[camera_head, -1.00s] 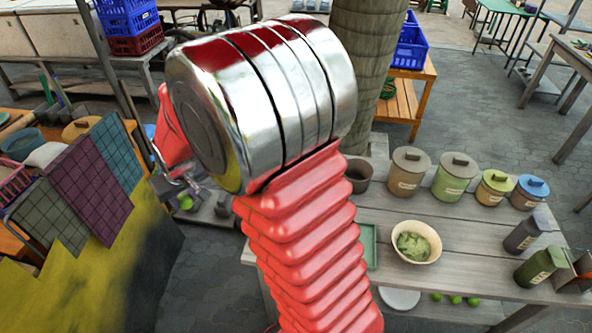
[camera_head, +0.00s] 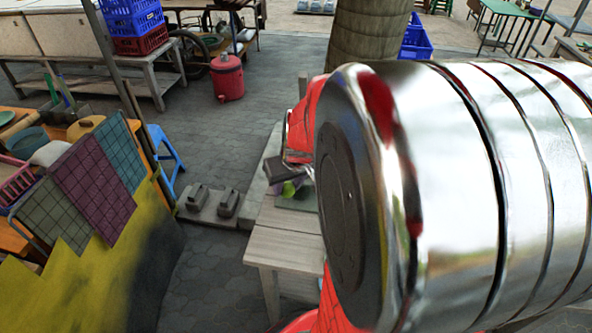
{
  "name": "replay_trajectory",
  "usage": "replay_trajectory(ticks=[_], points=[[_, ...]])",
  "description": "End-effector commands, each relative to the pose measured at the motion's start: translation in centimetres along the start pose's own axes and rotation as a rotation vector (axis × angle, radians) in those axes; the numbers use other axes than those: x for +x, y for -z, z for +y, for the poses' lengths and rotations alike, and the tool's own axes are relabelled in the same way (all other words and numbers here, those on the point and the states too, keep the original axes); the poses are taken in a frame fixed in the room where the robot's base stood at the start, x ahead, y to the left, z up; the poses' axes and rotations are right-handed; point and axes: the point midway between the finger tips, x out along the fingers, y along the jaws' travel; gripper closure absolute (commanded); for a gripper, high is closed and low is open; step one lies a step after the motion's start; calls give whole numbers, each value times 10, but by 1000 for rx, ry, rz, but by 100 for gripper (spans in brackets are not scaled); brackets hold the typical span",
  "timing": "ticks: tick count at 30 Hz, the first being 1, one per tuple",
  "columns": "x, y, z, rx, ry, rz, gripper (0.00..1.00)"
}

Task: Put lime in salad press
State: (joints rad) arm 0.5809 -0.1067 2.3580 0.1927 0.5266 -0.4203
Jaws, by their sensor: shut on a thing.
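My gripper (camera_head: 288,180) is small and partly hidden behind my own large arm link. It is shut on a lime (camera_head: 289,190), a little green shape at its fingertips. It holds the lime over the left end of the grey wooden table (camera_head: 285,243); I cannot tell the height above it. I cannot make out the salad press, as my arm covers most of the table.
A red drink cooler (camera_head: 227,78) stands on the paving behind. A blue stool (camera_head: 165,158) and low stone blocks (camera_head: 210,205) are left of the table. Draped cloths (camera_head: 92,182) hang further left. My arm fills the right side.

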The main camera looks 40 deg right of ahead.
Motion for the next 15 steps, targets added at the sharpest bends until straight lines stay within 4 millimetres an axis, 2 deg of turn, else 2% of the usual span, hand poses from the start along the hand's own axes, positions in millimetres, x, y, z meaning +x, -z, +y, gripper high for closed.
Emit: replay_trajectory(ticks=[1, 6, 12, 15], points=[[-7, -9, 13, 25, -9, 4, 93], [-23, -41, 42, 79, -30, 7, 93], [-34, -66, 60, 120, -44, 9, 93], [-36, -71, 62, 127, -47, 10, 93]])
